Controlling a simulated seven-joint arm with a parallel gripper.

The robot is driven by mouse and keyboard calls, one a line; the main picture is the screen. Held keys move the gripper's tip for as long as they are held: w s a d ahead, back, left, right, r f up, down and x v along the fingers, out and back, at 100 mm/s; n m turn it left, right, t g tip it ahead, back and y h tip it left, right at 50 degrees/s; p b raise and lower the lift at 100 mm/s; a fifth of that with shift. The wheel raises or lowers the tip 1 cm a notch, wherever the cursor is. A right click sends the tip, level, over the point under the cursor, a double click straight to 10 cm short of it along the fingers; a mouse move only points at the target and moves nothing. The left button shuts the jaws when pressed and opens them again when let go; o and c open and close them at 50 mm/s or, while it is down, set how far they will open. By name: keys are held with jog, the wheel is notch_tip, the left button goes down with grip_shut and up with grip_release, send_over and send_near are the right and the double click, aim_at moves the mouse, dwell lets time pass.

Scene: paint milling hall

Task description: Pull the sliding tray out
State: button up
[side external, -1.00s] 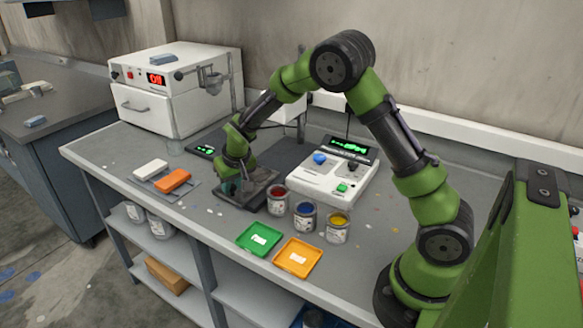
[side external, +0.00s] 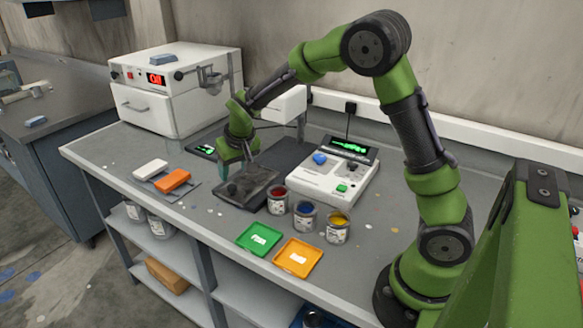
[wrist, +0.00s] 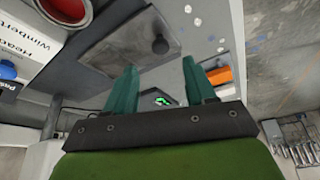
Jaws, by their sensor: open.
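The sliding tray (side external: 254,190) is a dark, flat plate lying toward the front of the bench, in front of a dark base (side external: 287,153) under a white unit. A small dark knob (side external: 232,188) stands on its front left part. In the wrist view the tray (wrist: 115,48) shows as a grey-black plate with its round knob (wrist: 160,45). My gripper (side external: 236,172) is just above and behind the knob in the side view. In the wrist view my gripper (wrist: 160,88) has its two teal fingers wide apart with nothing between them, and the knob is beyond the fingertips.
A white console (side external: 325,180) and several paint cans (side external: 277,200) stand close to the tray's right. Orange (side external: 174,180) and white (side external: 150,169) blocks lie to its left. Green (side external: 259,239) and yellow (side external: 298,257) trays lie in front. A white oven (side external: 165,95) stands behind left.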

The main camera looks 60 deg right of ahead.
jog(key=v, duration=1)
jog(key=shift+r, duration=0.1)
jog(key=s+a+r+t+y, duration=0.1)
jog(key=s+a+r+y, duration=0.1)
jog(key=s, duration=0.8)
jog(key=s+a+r+t+y, duration=0.1)
jog(key=s+a, duration=0.3)
jog(key=s, duration=0.7)
jog(key=shift+s+r+n+t+y, duration=0.3)
jog(key=shift+r+t+y, duration=0.1)
jog(key=shift+r+t, duration=0.15)
